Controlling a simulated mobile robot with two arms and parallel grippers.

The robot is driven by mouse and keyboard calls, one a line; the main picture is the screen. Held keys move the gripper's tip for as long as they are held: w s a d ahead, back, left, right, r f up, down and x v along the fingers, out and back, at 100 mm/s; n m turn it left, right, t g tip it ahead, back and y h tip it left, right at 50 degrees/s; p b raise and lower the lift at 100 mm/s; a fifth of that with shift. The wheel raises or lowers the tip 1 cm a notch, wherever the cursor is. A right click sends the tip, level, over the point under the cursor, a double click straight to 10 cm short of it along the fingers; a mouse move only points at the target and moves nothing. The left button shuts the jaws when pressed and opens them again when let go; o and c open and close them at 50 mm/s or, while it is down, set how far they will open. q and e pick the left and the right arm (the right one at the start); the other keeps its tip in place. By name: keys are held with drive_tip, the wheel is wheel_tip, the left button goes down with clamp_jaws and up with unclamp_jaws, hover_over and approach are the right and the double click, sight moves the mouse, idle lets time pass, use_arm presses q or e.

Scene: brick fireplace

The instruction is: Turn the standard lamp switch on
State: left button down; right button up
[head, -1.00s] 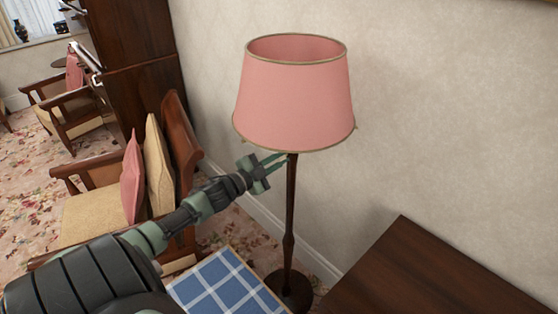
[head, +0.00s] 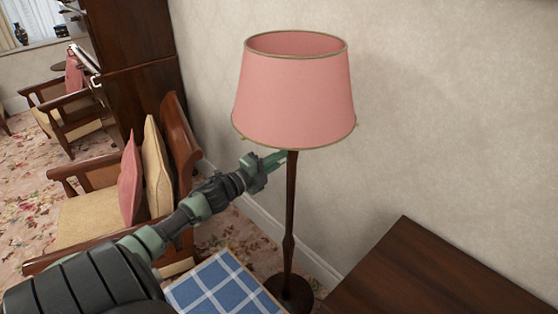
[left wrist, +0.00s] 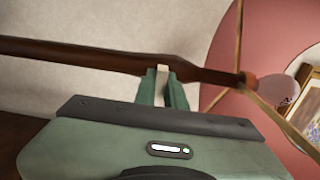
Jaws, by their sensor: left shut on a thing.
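The standard lamp has a pink shade (head: 294,95) on a dark wooden pole (head: 290,215) with a round base. No clear glow shows in the shade. My left gripper (head: 276,158) reaches the pole just below the shade, coming from the left. In the left wrist view the pole (left wrist: 90,53) runs across the tips of the gripper (left wrist: 162,85), and a pale piece shows between the fingers. The left gripper is shut on a part of the lamp; whether this is the switch I cannot tell. A bulb (left wrist: 286,93) shows inside the shade. My right gripper is not in view.
A wooden armchair (head: 185,140) with pink and cream cushions stands left of the lamp. A blue checked surface (head: 222,285) lies below my arm. A dark wooden top (head: 430,275) fills the lower right. The wall is close behind the lamp.

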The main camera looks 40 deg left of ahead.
use_arm(q)
drive_tip(key=shift+f, duration=0.15)
idle(0.3)
drive_tip(key=c, duration=1.5)
unclamp_jaws()
drive_tip(key=shift+s, duration=0.1)
drive_tip(key=shift+s+a+b, duration=0.15)
drive_tip(key=shift+s+b, duration=0.2)
drive_tip(key=shift+s, duration=1.6)
drive_tip(key=shift+s+a+b, duration=0.15)
drive_tip(key=shift+s+b, duration=0.15)
drive_tip(key=shift+s, duration=1.6)
